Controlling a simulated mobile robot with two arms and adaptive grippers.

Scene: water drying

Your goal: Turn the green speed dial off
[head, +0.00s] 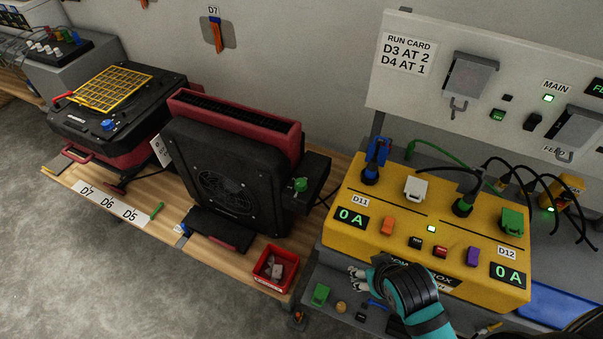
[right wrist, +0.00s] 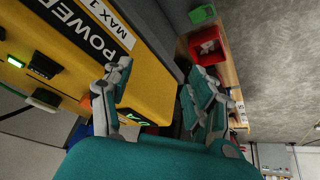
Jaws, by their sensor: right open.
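The green speed dial (head: 300,184) sits on the right side of the black and red fan unit (head: 225,190), which stands on the wooden bench. It shows in the head view, too small to read its setting. My right gripper (head: 358,278) is in front of the yellow power box, to the lower right of the dial and well apart from it. Its fingers point left. In the right wrist view the gripper (right wrist: 155,80) is open with nothing between its fingers. I cannot make out the dial in that view. My left gripper is not in view.
The yellow power box (head: 345,250) with plugs and cables stands right of the fan. A red bin (head: 276,268) with small parts sits at the bench's front right, also in the right wrist view (right wrist: 207,47). A green block (head: 320,294) lies near the gripper. Floor in front is clear.

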